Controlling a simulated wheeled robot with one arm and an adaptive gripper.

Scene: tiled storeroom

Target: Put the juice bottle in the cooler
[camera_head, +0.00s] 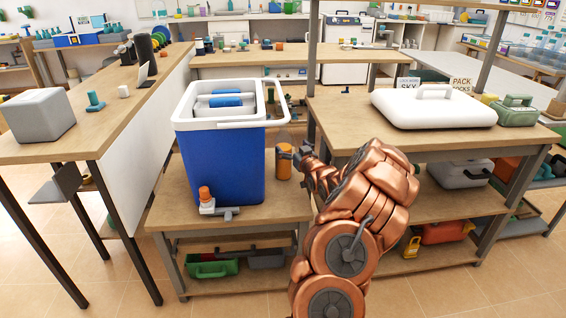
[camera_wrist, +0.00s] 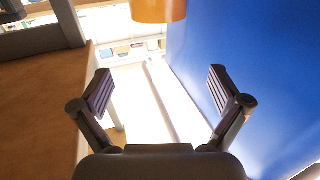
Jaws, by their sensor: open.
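The blue cooler (camera_head: 222,165) with a white rim stands open on a low wooden table, its white handle tilted to the right. Inside its opening lie a few blue-and-white items. An orange cylinder (camera_head: 284,164), which looks like the juice bottle, stands just right of the cooler; its label cannot be read. In the wrist view the orange cylinder (camera_wrist: 158,10) shows at the top, ahead of the fingers, and the blue cooler wall (camera_wrist: 235,60) fills the right side. My gripper (camera_wrist: 162,92) is open and empty, with the cylinder beyond its fingertips.
The white cooler lid (camera_head: 432,108) lies on the right table (camera_head: 345,130). A wooden counter (camera_head: 100,110) with a grey box (camera_head: 38,115) stands at the left. A small white-and-orange fitting (camera_head: 207,203) is at the cooler's front. Tiled floor is clear at the front.

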